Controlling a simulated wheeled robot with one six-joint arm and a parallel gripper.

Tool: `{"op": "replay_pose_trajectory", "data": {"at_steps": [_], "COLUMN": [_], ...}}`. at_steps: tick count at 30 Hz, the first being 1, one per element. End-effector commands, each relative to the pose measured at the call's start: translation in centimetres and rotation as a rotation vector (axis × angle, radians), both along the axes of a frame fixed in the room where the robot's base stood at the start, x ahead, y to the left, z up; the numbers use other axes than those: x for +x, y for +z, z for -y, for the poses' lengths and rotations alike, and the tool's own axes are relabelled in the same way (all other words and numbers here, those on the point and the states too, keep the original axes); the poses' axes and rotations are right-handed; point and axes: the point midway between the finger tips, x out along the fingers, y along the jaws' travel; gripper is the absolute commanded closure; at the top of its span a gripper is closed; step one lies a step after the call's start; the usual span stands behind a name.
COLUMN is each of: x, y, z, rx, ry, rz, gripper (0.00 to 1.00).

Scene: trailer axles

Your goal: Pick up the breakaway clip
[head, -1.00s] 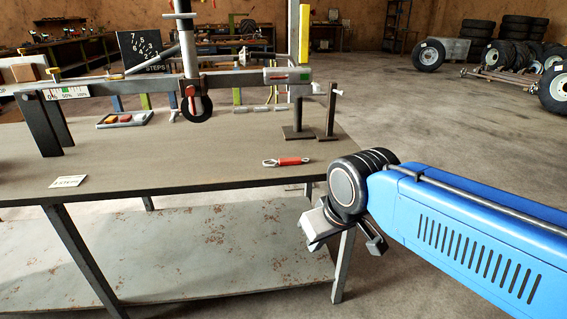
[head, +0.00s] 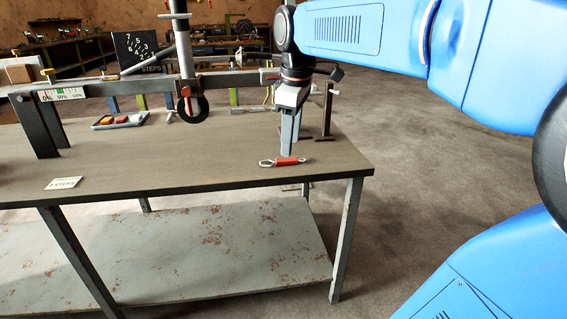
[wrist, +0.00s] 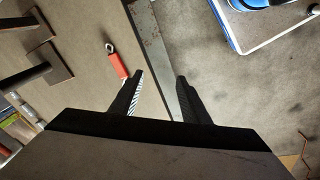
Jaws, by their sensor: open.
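The breakaway clip (head: 284,161) is a short red piece with metal loop ends. It lies flat on the table near its right end, and it also shows in the wrist view (wrist: 117,65), left of centre. My gripper (head: 287,152) points down just above the clip in the head view. In the wrist view my gripper (wrist: 159,75) is open and empty, with its two dark fingers apart. The clip lies left of the left finger, outside the gap, and the table's edge passes between the fingers.
The table (head: 200,175) is clear around the clip. Dark metal posts (head: 327,112) stand just behind it, and a long beam (head: 130,86) crosses the table at the back. A small tray (head: 119,121) and a white card (head: 63,183) lie to the left.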

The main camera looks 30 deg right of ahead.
Motion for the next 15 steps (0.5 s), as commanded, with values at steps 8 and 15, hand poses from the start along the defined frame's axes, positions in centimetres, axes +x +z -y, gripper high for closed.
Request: {"op": "replay_pose_trajectory", "data": {"at_steps": [8,15], "x": [7.4,11.4], "y": [3.7,5.2], "z": [2.3,3.9], "rx": [-0.024,-0.025], "ry": [0.273,0.446], "rz": [-0.094,-0.148], "gripper": [0.58,0.58]}}
